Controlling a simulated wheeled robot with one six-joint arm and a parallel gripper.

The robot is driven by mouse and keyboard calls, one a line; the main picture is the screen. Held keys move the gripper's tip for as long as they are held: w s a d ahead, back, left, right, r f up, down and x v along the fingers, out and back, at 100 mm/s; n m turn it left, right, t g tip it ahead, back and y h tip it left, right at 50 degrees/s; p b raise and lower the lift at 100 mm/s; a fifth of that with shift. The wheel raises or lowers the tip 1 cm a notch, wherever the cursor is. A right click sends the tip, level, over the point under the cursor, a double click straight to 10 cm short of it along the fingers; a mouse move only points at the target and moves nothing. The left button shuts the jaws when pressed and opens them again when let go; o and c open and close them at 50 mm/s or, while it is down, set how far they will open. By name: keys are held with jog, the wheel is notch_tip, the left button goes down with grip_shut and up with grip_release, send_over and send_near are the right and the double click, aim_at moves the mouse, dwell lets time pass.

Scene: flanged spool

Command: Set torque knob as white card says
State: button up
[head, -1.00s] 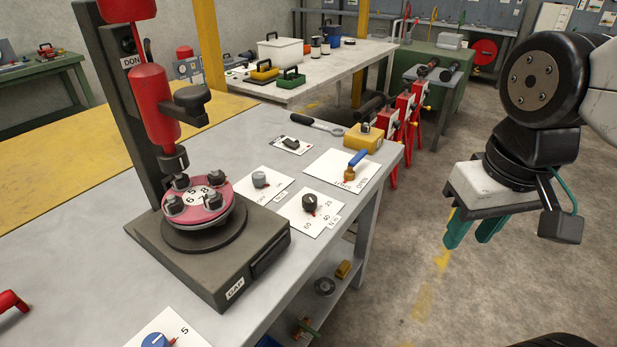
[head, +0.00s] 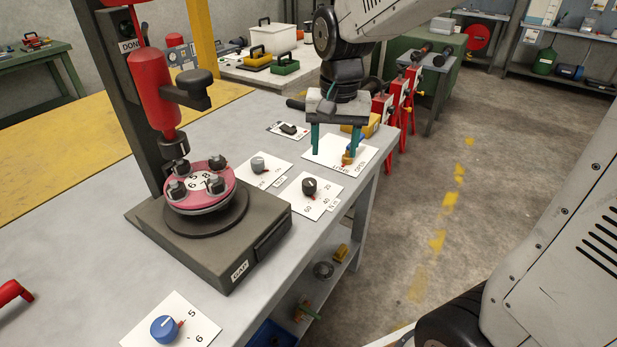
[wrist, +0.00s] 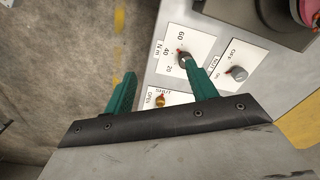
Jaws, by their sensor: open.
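The torque knob (head: 309,186) is a dark knob on a white plate marked 20, 40, 60 and N m. It also shows in the wrist view (wrist: 184,59), partly behind a fingertip. Its red mark is on the side towards 60 and 40; I cannot tell the exact setting. My gripper (head: 335,150) is open and empty, fingers down, above the valve plate (head: 322,150) behind the knob. In the wrist view, the gripper (wrist: 163,76) has its right finger overlapping the knob; I see no clear contact. I cannot identify a card giving a setting.
A grey knob (head: 258,165) and a black switch (head: 289,129) are beside the torque plate. The spool (head: 201,187) stands under a red press on the left. A blue knob (head: 164,329) is at the front. The bench's right edge is close to the torque plate.

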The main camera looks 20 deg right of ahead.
aim_at(309, 181)
jog(key=w+f+m, duration=0.1)
jog(key=w+f, duration=0.1)
jog(key=w, duration=0.1)
jog(key=w+a+f, duration=0.1)
jog(key=w+f, duration=0.2)
jog(key=w+f+m, duration=0.1)
jog(key=w+f, duration=0.1)
jog(key=w, duration=0.1)
jog(key=shift+w+a+f+m, duration=0.2)
jog(key=shift+f+m, duration=0.1)
jog(key=shift+f, duration=0.1)
notch_tip(309, 181, down, 8)
jog(key=shift+w+r, duration=0.1)
jog(key=shift+c, duration=0.4)
jog(key=c, duration=0.9)
